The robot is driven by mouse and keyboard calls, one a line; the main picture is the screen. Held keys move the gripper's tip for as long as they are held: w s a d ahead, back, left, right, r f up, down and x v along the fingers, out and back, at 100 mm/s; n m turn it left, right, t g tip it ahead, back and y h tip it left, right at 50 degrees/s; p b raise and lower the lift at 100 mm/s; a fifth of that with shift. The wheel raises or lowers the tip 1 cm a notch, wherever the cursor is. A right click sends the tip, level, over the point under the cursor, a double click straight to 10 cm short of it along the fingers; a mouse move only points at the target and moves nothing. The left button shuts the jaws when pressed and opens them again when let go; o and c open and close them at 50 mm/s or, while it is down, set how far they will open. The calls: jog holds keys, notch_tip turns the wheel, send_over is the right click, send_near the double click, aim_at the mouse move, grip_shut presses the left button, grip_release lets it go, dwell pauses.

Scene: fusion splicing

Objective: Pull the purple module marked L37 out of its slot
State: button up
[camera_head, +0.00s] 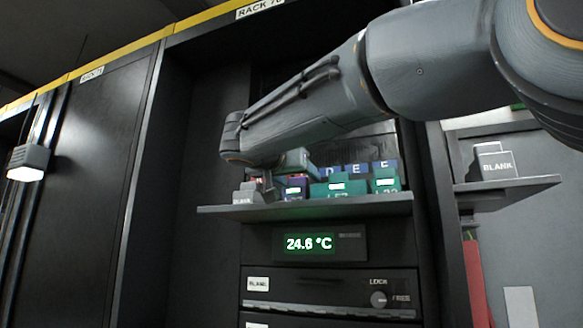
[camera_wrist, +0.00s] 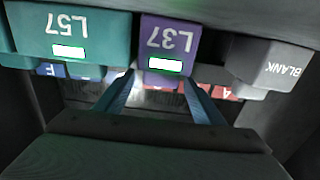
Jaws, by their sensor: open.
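The purple module marked L37 (camera_wrist: 168,28) is at the top middle of the wrist view, where its lettering appears upside down. It has a lit white-green panel. In the head view the purple module (camera_head: 293,188) sits in a row on a shelf, partly hidden by my arm. My gripper (camera_wrist: 158,76) is open, its two blue-grey fingers apart and empty, pointing toward the module. Whether the fingers are level with the module's sides or touch it cannot be told.
A teal module marked L57 (camera_wrist: 70,22) and a grey BLANK module (camera_wrist: 268,60) flank the purple one. Another teal module (camera_head: 386,184) is further right. The shelf (camera_head: 320,207) runs beneath them. A separate BLANK block (camera_head: 494,162) stands on a right-hand shelf.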

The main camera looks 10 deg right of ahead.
jog(key=shift+w+d, duration=0.2)
jog(key=shift+w, duration=0.1)
